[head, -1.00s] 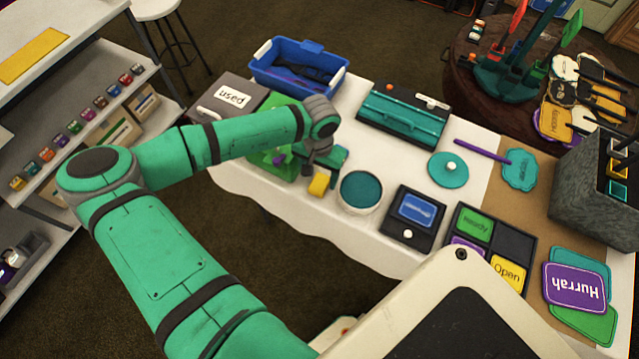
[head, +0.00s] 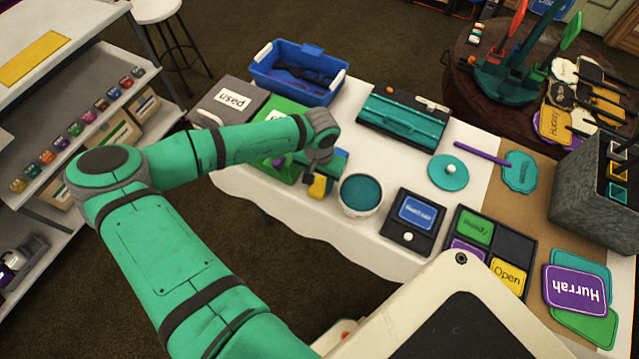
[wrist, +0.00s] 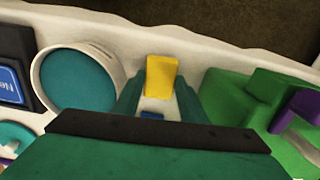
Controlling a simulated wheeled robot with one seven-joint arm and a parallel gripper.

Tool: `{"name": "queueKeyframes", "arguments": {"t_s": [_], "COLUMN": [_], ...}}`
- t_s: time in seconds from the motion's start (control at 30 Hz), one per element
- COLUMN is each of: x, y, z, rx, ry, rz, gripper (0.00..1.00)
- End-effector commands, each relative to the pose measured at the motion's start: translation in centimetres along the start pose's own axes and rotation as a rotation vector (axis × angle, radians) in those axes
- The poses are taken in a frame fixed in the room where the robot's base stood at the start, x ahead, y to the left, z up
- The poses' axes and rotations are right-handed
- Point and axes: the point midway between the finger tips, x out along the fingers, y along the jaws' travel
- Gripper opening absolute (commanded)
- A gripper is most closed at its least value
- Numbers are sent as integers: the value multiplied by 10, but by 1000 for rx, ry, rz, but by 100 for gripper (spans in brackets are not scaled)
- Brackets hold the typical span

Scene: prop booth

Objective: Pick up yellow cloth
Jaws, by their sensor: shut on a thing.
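The yellow cloth (head: 318,188) is a small yellow block-like piece near the table's front edge, left of the white tub with teal contents (head: 361,194). In the wrist view the cloth (wrist: 161,76) sits between the two green fingers of my gripper (wrist: 158,90). My gripper (head: 320,176) points down and is shut on the cloth. The cloth's lower end is partly hidden, and I cannot tell whether it touches the table. A small blue piece (wrist: 152,115) shows between the fingers, close to the palm.
A green holder with a purple part (wrist: 265,100) stands close on one side of my gripper, the tub (wrist: 75,78) on the other. A black device with a blue label (head: 413,220) lies right of the tub. A blue bin (head: 300,85) stands behind. White tablecloth (head: 300,225) is bare in front.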

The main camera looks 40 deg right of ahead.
Motion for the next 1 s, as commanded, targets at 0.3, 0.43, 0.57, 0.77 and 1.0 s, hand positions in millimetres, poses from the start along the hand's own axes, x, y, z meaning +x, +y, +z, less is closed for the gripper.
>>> {"name": "queueKeyframes", "arguments": {"t_s": [0.3,0.43,0.57,0.77,1.0], "x": [-25,-45,-68,-99,-119], "y": [0,13,32,69,111], "z": [0,4,10,23,37], "rx": [0,5,6,8,6], "ry": [1,2,3,1,1], "rz": [0,3,2,4,3], "gripper": [17,17,17,17,17]}}
